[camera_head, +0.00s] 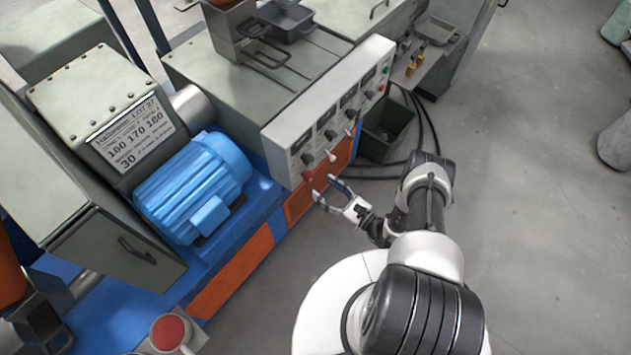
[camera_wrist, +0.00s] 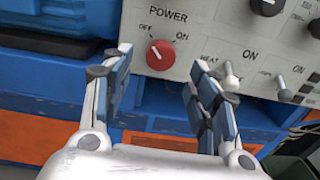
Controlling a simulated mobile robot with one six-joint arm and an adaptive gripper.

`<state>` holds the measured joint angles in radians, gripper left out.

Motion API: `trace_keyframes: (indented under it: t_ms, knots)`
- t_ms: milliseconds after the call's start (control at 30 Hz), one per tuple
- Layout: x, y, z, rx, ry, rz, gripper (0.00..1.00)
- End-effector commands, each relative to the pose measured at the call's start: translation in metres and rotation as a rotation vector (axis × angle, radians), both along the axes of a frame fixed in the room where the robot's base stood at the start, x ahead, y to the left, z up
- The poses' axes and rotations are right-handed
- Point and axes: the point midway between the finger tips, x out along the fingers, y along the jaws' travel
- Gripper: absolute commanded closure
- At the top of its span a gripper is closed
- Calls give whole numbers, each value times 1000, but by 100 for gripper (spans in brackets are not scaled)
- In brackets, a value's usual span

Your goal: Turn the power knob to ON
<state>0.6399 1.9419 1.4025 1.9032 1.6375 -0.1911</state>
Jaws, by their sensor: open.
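The power knob (camera_wrist: 160,54) is a round red knob on the pale control panel, under the word POWER in the wrist view. OFF is printed at its upper left and ON at its upper right. A small white mark on the knob appears to point up and left, toward OFF. The knob also shows in the head view (camera_head: 308,175), at the near lower corner of the panel. My gripper (camera_head: 326,186) is open and empty, just in front of the panel. In the wrist view its two fingers stand left and right of the knob, apart from it.
White-tipped toggle switches (camera_wrist: 231,76) sit to the right of the knob on the panel (camera_head: 290,140). A blue motor (camera_head: 195,190) stands left of it. A dark bin (camera_head: 386,130) and cables lie beyond on the floor.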

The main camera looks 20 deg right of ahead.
Motion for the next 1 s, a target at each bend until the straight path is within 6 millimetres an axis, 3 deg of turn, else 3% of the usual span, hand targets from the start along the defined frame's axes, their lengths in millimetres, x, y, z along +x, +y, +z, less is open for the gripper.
trace_keyframes:
  t_ms: [100, 300, 667, 1000]
  knots:
    - [19, 14, 0, -1, -3, 5, 46]
    - [38, 25, 0, -1, -1, 2, 46]
    - [43, 28, 0, 0, 0, -1, 46]
    - [43, 28, 0, -1, -1, -1, 67]
